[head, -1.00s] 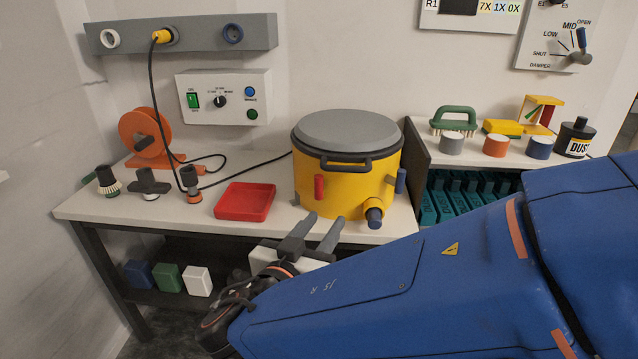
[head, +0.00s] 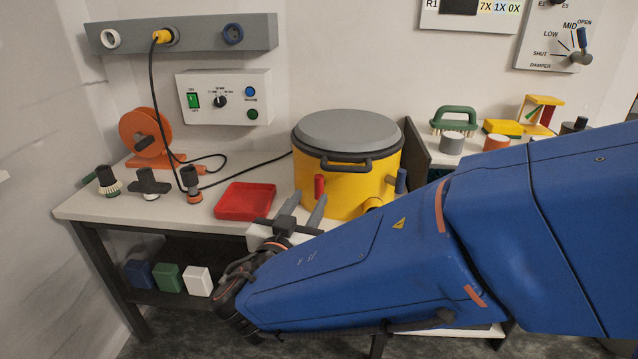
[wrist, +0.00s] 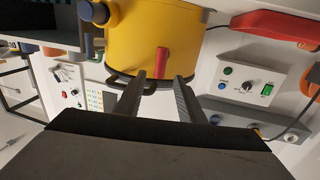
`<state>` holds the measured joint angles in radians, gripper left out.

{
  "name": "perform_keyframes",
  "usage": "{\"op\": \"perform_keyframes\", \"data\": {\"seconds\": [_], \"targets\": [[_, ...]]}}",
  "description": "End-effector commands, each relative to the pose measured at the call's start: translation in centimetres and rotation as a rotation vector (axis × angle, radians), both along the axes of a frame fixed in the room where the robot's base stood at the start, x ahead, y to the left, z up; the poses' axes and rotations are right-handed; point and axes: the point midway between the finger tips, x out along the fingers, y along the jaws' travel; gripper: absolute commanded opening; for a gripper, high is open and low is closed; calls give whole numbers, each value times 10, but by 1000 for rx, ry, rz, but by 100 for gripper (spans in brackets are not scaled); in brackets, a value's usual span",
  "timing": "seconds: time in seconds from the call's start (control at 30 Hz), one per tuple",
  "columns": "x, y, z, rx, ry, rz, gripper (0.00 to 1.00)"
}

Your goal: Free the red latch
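The red latch (head: 319,186) is a small upright bar on the front left side of the yellow canister (head: 345,180), which has a grey lid (head: 347,131). The latch also shows in the wrist view (wrist: 162,60), where the picture is upside down. My gripper (head: 304,208) is open and empty, in front of and a little below the latch in the head view. In the wrist view its two fingers (wrist: 160,80) point toward the canister, with the latch seen between and beyond their tips. Whether they touch anything cannot be told.
A red tray (head: 245,200) lies left of the canister on the bench. Several brush and nozzle heads (head: 149,183) stand farther left. A black cable (head: 152,110) runs from the wall socket. A dark divider (head: 416,150) stands right of the canister. My arm covers the right front.

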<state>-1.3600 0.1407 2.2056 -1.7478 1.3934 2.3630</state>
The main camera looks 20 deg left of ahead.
Motion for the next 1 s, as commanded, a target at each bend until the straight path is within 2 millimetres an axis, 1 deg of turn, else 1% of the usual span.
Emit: {"op": "perform_keyframes", "data": {"seconds": [0.03, 0.3, 0.5, 0.7, 0.97, 1.0], "targets": [[9, 0, 0, 0, 0, -3, 36], [51, 1, 0, -1, 0, -3, 36], [74, 2, 0, -1, 0, -2, 36], [84, 4, 0, -1, 0, 1, 36], [84, 4, 0, -1, 0, 1, 36], [84, 4, 0, -1, 0, 1, 28]]}}
